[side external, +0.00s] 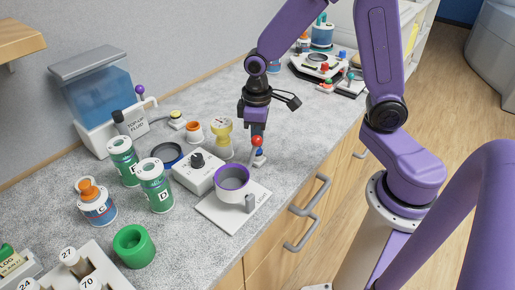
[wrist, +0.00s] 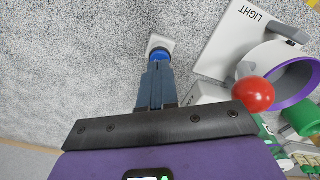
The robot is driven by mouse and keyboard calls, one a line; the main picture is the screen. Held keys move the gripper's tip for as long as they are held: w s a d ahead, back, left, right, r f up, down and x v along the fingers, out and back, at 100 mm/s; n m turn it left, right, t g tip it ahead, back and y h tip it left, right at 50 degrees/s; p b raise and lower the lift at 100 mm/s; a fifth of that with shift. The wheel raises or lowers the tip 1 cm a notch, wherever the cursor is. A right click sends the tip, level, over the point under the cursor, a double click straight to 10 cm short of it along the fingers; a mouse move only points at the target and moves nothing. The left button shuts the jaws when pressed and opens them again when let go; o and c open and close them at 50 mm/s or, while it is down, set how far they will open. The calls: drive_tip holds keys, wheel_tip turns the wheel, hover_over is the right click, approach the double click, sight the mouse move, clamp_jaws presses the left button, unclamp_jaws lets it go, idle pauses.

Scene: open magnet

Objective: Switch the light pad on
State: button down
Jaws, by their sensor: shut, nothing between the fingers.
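The light pad (side external: 213,216) is a flat white plate marked LIGHT, near the counter's front edge. It also shows in the wrist view (wrist: 222,48). A white cup with a purple rim (side external: 233,188) stands on it. A small white block with a blue button (wrist: 160,54) lies beside the pad. My gripper (wrist: 158,68) is shut and empty, pointing down, with its fingertips at or just over the blue button. I cannot tell whether they touch. A red ball knob (side external: 257,141) on a stem stands close beside my fingers and partly hides them in the side view.
A tank (side external: 95,95) is at the back. Drawer handles (side external: 302,233) stick out below the edge. Counter behind my gripper is fairly clear.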

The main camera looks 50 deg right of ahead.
drive_tip(key=shift+f, duration=1)
idle(0.8)
drive_tip(key=shift+r, duration=3.55)
drive_tip(key=s+r+n, duration=0.2)
drive_tip(key=s+n, duration=0.4)
drive_tip(key=s, duration=1.4)
drive_tip(key=shift+a+r+n, duration=0.15)
drive_tip(key=shift+r+n, duration=0.15)
